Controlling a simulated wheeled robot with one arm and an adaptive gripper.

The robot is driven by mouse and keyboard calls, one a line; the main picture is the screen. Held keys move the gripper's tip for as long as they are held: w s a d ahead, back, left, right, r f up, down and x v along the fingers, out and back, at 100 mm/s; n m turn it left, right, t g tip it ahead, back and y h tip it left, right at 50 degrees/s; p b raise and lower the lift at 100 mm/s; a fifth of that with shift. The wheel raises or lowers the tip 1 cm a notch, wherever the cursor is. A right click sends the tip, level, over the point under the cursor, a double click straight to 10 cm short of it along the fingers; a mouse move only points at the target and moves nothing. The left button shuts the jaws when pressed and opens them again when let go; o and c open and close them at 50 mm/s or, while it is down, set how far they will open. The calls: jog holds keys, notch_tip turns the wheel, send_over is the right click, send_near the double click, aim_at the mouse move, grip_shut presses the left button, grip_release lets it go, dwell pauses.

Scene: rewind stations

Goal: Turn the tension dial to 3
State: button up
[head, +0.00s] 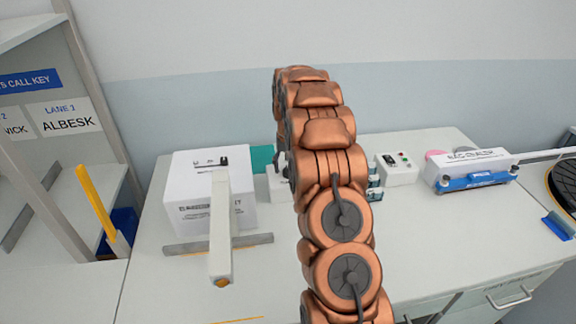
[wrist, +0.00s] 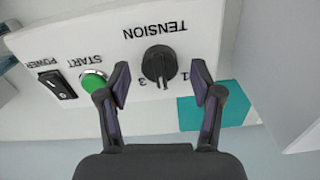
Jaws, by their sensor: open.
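The tension dial (wrist: 158,65) is a dark round knob on a white panel (wrist: 60,42) in the wrist view, which shows it upside down. The numbers 3 and 1 are readable beside the dial; its pointer setting is too small to tell surely. My gripper (wrist: 160,80) is open, its two fingers either side of the dial in the picture. No finger visibly touches the dial, though depth is hard to judge. In the head view my copper arm hides the gripper and the dial.
A green START button (wrist: 93,80) and a black POWER switch (wrist: 58,85) sit beside the dial. A teal patch (wrist: 226,105) lies past the panel. In the head view, a white carton (head: 190,195) stands left of my arm and a control box (head: 398,170) right.

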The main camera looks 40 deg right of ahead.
jog(key=shift+f, duration=0.4)
jog(key=c, duration=1.1)
jog(key=shift+c, duration=0.2)
